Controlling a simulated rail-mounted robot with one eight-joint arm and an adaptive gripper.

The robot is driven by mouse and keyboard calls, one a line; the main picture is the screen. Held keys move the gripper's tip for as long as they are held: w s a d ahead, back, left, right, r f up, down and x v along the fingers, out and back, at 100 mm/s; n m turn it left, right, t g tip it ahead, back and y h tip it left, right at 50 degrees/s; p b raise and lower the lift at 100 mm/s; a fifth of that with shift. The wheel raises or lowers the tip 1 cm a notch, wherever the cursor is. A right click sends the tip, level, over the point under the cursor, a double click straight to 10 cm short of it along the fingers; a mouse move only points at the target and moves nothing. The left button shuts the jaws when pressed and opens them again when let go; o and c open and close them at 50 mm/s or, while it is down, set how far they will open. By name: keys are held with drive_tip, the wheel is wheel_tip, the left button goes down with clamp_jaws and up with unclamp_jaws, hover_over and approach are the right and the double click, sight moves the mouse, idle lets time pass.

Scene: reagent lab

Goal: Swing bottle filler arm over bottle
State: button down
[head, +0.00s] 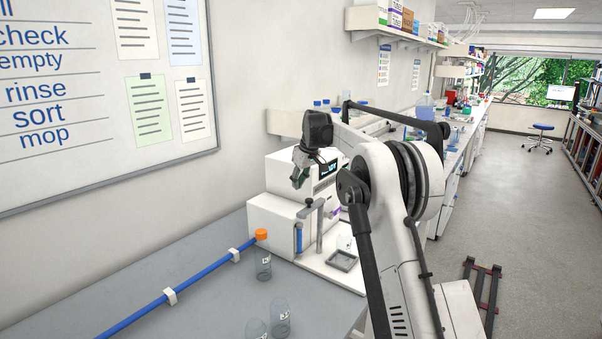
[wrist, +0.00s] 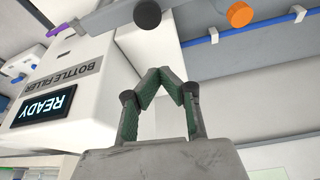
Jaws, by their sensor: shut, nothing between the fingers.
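The white bottle filler (head: 283,222) stands against the wall on the bench; its READY display shows in the wrist view (wrist: 45,107). A small pale bottle (head: 345,242) appears to stand right of the swing arm, partly unclear. A clear bottle (head: 263,265) stands left of the filler.
A blue pipe (head: 190,285) with an orange cap (head: 261,234) runs along the bench left of the filler. A square grey tray (head: 342,260) lies on the filler's base. More clear bottles (head: 280,318) stand at the front edge.

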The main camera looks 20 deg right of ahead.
sight(312, 205)
drive_tip(key=s+f, duration=0.1)
drive_tip(key=s+d+f+p, duration=0.1)
drive_tip(key=f, duration=0.1)
drive_tip(key=shift+s+d, duration=0.2)
drive_tip(key=shift+s, duration=0.2)
